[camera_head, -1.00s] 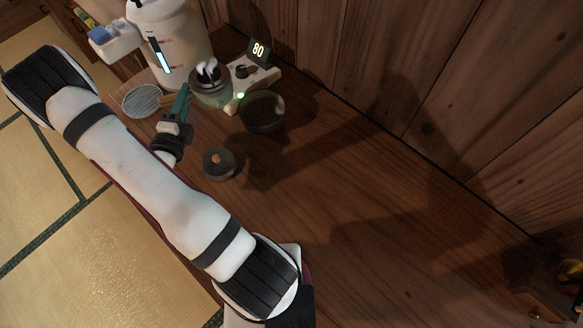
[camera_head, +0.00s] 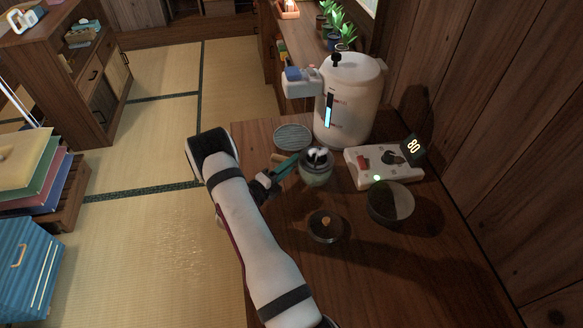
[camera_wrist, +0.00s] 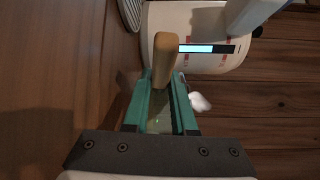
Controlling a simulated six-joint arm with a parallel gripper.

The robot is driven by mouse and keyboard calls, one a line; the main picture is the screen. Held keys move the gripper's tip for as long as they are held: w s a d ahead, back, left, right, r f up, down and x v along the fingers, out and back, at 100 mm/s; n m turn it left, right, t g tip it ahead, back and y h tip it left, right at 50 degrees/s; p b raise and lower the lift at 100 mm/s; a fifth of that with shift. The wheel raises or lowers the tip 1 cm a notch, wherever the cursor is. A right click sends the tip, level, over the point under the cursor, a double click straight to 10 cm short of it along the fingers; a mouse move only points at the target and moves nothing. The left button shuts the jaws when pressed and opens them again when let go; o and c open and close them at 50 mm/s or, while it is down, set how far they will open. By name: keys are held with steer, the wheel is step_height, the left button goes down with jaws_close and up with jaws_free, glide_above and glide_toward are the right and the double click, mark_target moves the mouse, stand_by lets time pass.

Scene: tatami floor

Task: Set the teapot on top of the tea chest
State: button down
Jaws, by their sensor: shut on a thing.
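The teapot (camera_head: 316,172) appears to be the small greenish glass pot with a dark and white top, standing on the wooden counter in front of the white tank. My gripper (camera_head: 288,165) has teal fingers and is at the pot's left side. In the wrist view, its fingers (camera_wrist: 161,105) are closed around a light wooden handle (camera_wrist: 164,58). Most of the pot is hidden in that view. A wooden cabinet (camera_head: 104,78) with drawers and doors stands at the upper left, across the tatami, and may be the tea chest. I cannot be sure of that.
A white tank (camera_head: 350,105) with a lit gauge stands close behind the pot. A control box (camera_head: 375,170) showing 80, a dark bowl (camera_head: 391,204), a small round dish (camera_head: 325,226) and a striped disc (camera_head: 292,138) crowd the counter. Open tatami (camera_head: 160,130) lies left.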

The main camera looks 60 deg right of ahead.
steer(key=shift+f, duration=0.8)
steer(key=shift+f, duration=0.1)
steer(key=c, duration=0.7)
jaws_free()
